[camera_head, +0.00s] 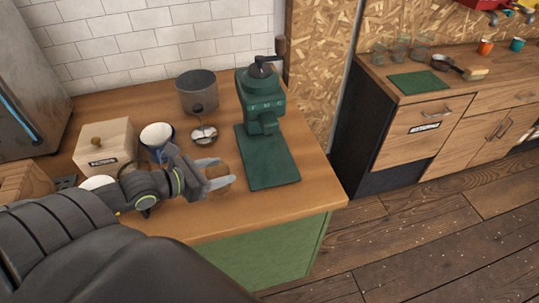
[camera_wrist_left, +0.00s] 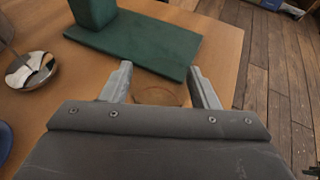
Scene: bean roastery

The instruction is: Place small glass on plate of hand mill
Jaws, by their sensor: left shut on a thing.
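The green hand mill (camera_head: 262,92) stands on the wooden counter with its flat green plate (camera_head: 270,162) reaching toward the front. The plate also shows in the left wrist view (camera_wrist_left: 150,42), just beyond my fingertips, and looks empty. My left gripper (camera_head: 225,172) is just left of the plate, shut on the small clear glass (camera_head: 219,173). The glass shows faintly between the fingers in the left wrist view (camera_wrist_left: 160,96). I cannot tell whether it touches the counter. My right gripper is not in view.
Left of the mill are a grey pot (camera_head: 197,92), a shiny metal dish (camera_head: 204,136), a blue-and-white mug (camera_head: 157,137) and a wooden box (camera_head: 106,146). The counter's front edge is close to my left gripper. A second counter (camera_head: 405,125) stands at the right.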

